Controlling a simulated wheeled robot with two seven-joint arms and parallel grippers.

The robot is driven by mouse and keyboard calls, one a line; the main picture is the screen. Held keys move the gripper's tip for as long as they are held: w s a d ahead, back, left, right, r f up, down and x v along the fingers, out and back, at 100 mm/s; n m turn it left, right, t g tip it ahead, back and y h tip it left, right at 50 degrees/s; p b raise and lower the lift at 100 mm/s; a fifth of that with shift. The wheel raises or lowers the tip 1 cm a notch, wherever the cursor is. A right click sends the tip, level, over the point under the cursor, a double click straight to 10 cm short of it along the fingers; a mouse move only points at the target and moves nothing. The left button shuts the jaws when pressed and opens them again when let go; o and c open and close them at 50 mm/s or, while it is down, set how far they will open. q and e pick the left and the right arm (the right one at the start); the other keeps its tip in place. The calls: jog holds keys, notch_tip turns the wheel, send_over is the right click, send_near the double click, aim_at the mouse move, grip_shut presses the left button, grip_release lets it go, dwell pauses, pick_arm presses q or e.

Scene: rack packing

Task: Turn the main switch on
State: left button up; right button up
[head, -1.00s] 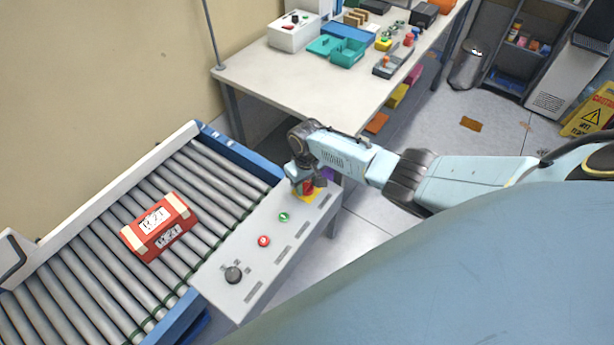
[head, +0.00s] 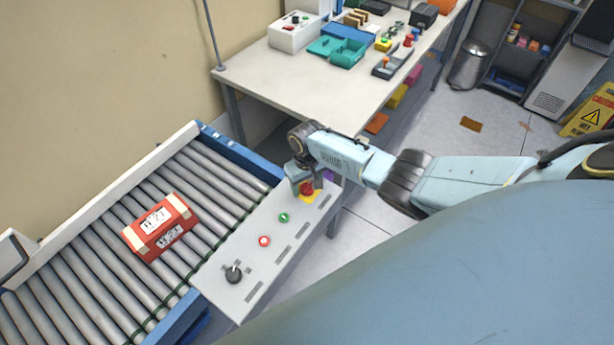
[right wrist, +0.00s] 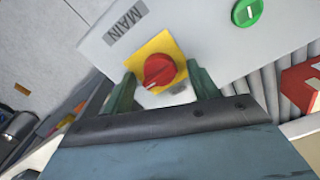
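The main switch is a red rotary knob (right wrist: 158,70) on a yellow square plate (right wrist: 146,56), beside a label reading MAIN (right wrist: 125,23). In the head view the knob (head: 307,188) is at the far end of the light grey control panel (head: 250,240). My right gripper (right wrist: 163,84) is just above the switch. Its two green fingers are apart, one on each side of the knob, with visible gaps. In the head view the gripper (head: 307,180) partly covers the switch. My left gripper is not in view.
The panel also has a green button (head: 284,217), a red button (head: 264,241) and a black knob (head: 233,275). A red box (head: 160,226) lies on the roller conveyor (head: 90,255) beside it. A table (head: 300,85) with bins stands behind.

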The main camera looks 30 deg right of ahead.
aim_at(307, 186)
jog(key=shift+r, duration=0.35)
notch_tip(307, 186, up, 13)
jog(key=p, duration=0.1)
jog(key=shift+f+p, duration=0.15)
jog(key=shift+p, duration=0.15)
jog(key=shift+s+f, duration=0.1)
dwell(0.3)
